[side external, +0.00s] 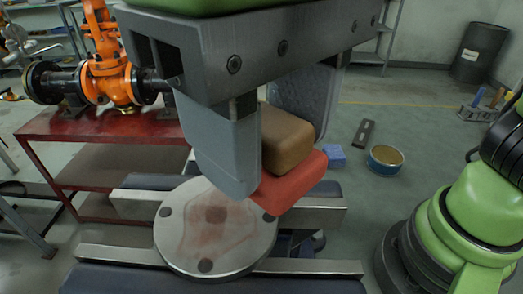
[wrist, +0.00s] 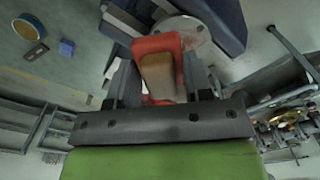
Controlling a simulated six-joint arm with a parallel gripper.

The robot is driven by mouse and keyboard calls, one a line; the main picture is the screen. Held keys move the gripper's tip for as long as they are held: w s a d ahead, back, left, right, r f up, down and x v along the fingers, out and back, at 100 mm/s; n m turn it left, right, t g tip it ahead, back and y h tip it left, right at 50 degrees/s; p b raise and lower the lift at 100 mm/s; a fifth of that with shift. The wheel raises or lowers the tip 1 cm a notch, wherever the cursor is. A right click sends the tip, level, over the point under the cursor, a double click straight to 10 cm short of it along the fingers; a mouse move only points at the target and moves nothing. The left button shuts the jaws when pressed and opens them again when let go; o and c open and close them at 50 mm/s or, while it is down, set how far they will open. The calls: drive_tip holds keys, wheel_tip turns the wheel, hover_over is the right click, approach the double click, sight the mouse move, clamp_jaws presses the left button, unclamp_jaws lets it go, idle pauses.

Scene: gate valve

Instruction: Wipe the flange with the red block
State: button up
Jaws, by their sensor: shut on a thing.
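My gripper (side external: 272,152) is shut on the red block (side external: 292,185), which has a brown upper part (side external: 287,138) between the two grey fingers. The red block also shows in the wrist view (wrist: 157,44), pointing away from the fingers. The flange (side external: 190,240) is a round grey metal disc with bolt holes and a reddish-brown smear on its face. It lies flat, below and left of the block in the side view. The block overlaps the flange's right rim in the picture; I cannot tell whether they touch. In the wrist view, the flange (wrist: 190,27) is partly hidden behind the block.
Metal vise-like bars (side external: 110,258) lie around the flange. A red table (side external: 60,124) with an orange valve (side external: 110,82) stands at the back left. On the floor at right are a blue sponge-like block (side external: 334,156), a round tin (side external: 385,159) and a dark bar (side external: 364,134).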

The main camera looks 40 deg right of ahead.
drive_tip(key=shift+r, duration=1.75)
drive_tip(key=w+d+f, duration=0.2)
drive_tip(key=w+d, duration=0.1)
drive_tip(key=w, duration=0.1)
drive_tip(key=w+d+f, duration=0.3)
drive_tip(key=w+d, duration=0.1)
drive_tip(key=w+d+f, duration=0.2)
drive_tip(key=w+d, duration=0.2)
drive_tip(key=w, duration=0.1)
drive_tip(key=shift+d+f, duration=0.1)
drive_tip(key=shift+f, duration=0.3)
drive_tip(key=w+d+f, duration=0.1)
drive_tip(key=d+f, duration=0.2)
drive_tip(key=d, duration=0.4)
drive_tip(key=w+d+f, duration=0.2)
drive_tip(key=d+f, duration=0.1)
drive_tip(key=d, duration=0.4)
drive_tip(key=shift+w+f+m, duration=0.15)
drive_tip(key=shift+f+m, duration=0.05)
drive_tip(key=shift+m, duration=0.1)
drive_tip(key=shift+a, duration=0.1)
